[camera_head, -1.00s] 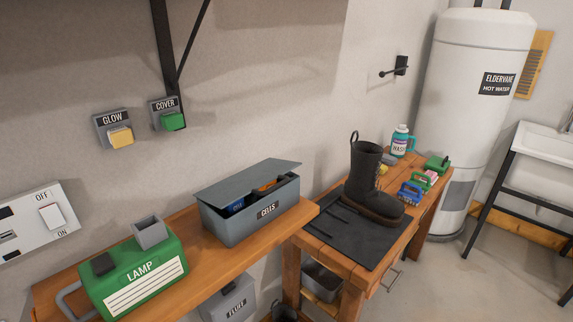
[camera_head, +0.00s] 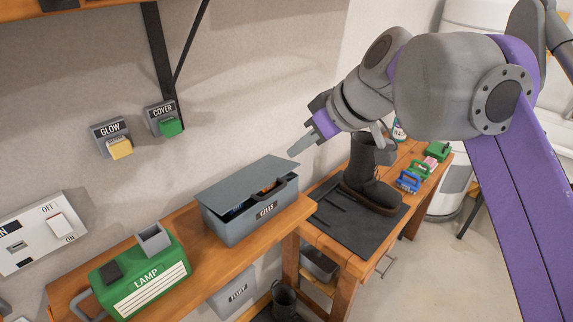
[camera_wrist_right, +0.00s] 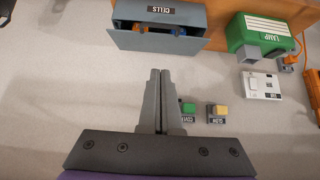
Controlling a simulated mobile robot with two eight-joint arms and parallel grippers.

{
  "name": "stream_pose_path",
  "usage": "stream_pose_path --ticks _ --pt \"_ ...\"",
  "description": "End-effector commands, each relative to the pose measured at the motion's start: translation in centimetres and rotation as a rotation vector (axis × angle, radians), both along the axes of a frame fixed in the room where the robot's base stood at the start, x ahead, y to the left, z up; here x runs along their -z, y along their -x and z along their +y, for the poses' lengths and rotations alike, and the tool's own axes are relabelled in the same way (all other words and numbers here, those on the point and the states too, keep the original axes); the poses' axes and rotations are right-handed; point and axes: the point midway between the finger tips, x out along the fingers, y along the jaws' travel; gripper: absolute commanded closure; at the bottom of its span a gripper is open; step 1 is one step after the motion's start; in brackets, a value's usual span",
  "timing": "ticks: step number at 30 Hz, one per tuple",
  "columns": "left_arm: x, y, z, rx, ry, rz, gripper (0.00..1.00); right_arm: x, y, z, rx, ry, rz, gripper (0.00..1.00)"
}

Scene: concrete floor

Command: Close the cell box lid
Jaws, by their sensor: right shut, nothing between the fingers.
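The grey cell box (camera_head: 228,230), labelled CELLS, sits on the wooden shelf. Its lid (camera_head: 240,187) is partly raised, tilted with a gap along the front where a dark handle and some orange and blue contents show. In the right wrist view the box (camera_wrist_right: 203,18) and lid (camera_wrist_right: 130,41) appear upside down at the top, with blue and orange cells between them. My right gripper (camera_head: 291,153) is shut and empty, near the lid's far right corner. Its fingers (camera_wrist_right: 159,72) point toward the lid; I cannot tell whether they touch. My left gripper is not in view.
A green LAMP box (camera_head: 143,285) stands left of the cell box. COVER (camera_head: 170,127) and GLOW (camera_head: 121,148) switches are on the wall. A black boot (camera_head: 366,180) stands on the workbench (camera_head: 339,258) at right. The air above the lid's left part is clear.

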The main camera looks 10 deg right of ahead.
Motion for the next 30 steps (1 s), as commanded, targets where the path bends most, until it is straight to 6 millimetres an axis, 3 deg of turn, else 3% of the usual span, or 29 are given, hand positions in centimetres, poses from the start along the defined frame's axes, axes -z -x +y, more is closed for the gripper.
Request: stream_pose_path --ticks 15,21,30 --pt "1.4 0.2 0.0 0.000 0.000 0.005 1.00 7.9 -5.2 3.6 -0.001 0.000 0.001 1.00" --pt "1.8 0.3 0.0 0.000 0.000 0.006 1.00 10.6 -4.8 3.3 0.002 -0.001 0.002 1.00" --pt "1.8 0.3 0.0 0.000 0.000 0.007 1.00 11.4 -4.7 3.2 0.001 0.000 0.001 1.00"
